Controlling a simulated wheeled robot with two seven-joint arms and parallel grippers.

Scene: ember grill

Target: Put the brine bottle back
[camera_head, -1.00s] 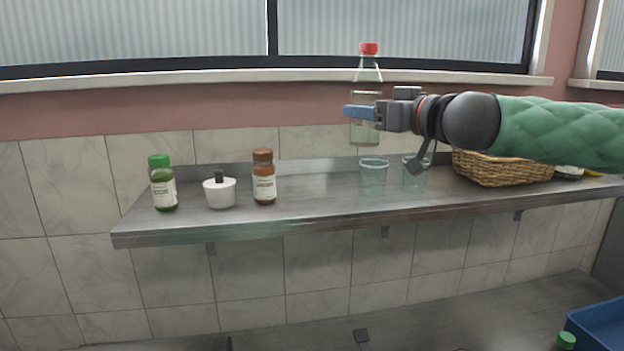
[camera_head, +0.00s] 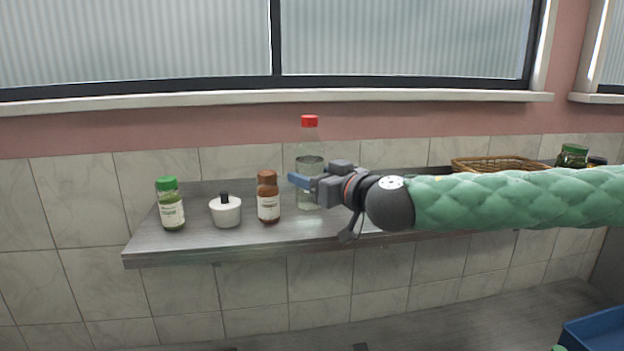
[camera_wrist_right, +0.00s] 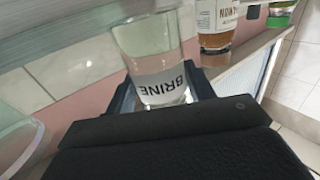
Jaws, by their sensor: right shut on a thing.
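The brine bottle (camera_head: 309,165) is clear with a red cap and stands upright at the shelf, just right of the brown-capped bottle. My right gripper (camera_head: 303,183) is shut on it at mid-height. In the right wrist view the bottle (camera_wrist_right: 150,50) sits between the fingers, its label reading BRINE. Its base is at about shelf level; I cannot tell whether it touches the metal shelf (camera_head: 180,242). My left gripper is not in view.
On the shelf's left stand a green-capped jar (camera_head: 171,205), a white lidded pot (camera_head: 226,212) and a brown-capped bottle (camera_head: 268,198). A wicker basket (camera_head: 495,164) and a green-lidded jar (camera_head: 572,156) are at the right. A blue crate (camera_head: 597,330) is at lower right.

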